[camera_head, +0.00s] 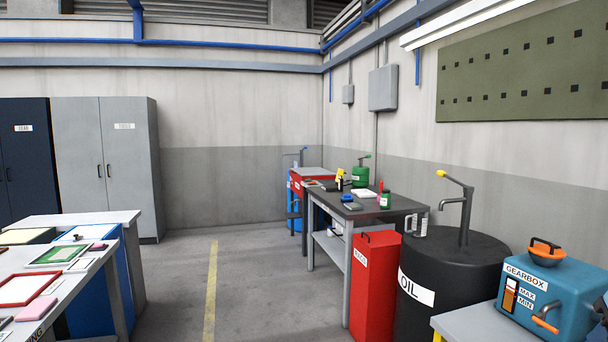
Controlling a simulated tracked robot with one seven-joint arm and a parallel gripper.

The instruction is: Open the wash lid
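No label reading "wash" can be made out. A red box with a flat light-grey top (313,171) stands in the far corner, behind the dark workbench. It may be the wash unit, but I cannot tell for sure. Its grey top looks flat and closed. Its lower part is mostly hidden by the bench and the things on it. My gripper is not clearly in view. A small dark shape is cut off at the right edge, and I cannot tell what it is.
A red bin (372,285), a black oil drum (452,285) and a teal gearbox (550,300) line the right side. A dark workbench (390,204) holds small items. A table (75,290) stands left, cabinets (108,165) behind. Floor (250,290) between is clear.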

